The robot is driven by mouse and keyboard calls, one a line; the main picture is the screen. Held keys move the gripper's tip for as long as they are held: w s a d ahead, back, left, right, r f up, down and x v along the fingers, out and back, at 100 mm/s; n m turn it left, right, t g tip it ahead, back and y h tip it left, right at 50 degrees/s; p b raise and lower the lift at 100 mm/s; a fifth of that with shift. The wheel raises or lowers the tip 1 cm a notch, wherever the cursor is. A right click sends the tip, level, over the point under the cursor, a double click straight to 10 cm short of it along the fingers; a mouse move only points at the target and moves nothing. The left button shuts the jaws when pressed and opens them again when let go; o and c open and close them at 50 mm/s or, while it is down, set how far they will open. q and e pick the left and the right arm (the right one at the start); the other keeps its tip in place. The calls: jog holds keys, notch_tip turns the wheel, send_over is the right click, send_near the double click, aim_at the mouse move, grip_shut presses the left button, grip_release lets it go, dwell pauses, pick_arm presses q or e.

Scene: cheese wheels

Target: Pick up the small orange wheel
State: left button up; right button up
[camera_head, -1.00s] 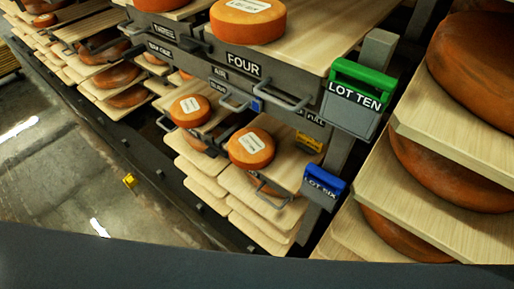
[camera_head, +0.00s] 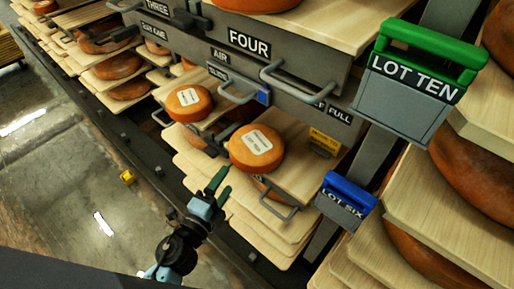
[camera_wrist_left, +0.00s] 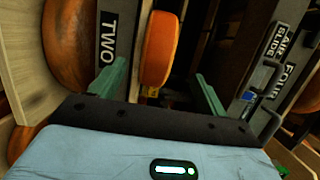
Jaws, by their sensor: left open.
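Two small orange wheels with white labels sit on the pale boards below the drawers in the head view. One small orange wheel (camera_head: 257,150) is nearer, and the other small orange wheel (camera_head: 189,103) is further left and back. My left gripper (camera_head: 220,187) is open and empty, in front of and below the nearer wheel, apart from it. In the left wrist view, an orange wheel (camera_wrist_left: 160,46) appears on edge ahead, between the lines of the green fingers of my left gripper (camera_wrist_left: 161,70). I cannot tell which wheel this is. My right gripper is not in view.
A grey drawer front marked FOUR (camera_head: 249,40) with protruding handles hangs above the wheels. A green LOT TEN box (camera_head: 405,95) and blue LOT SIX box (camera_head: 345,198) are on the right. Large wheels fill the right shelves. The floor (camera_head: 70,165) at left is largely clear.

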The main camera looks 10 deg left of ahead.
aim_at(237, 164)
pick_arm(q)
jog(key=shift+x, duration=3.9)
jog(key=shift+f, duration=0.15)
jog(key=c, duration=1.6)
jog(key=shift+r, duration=0.2)
grip_shut()
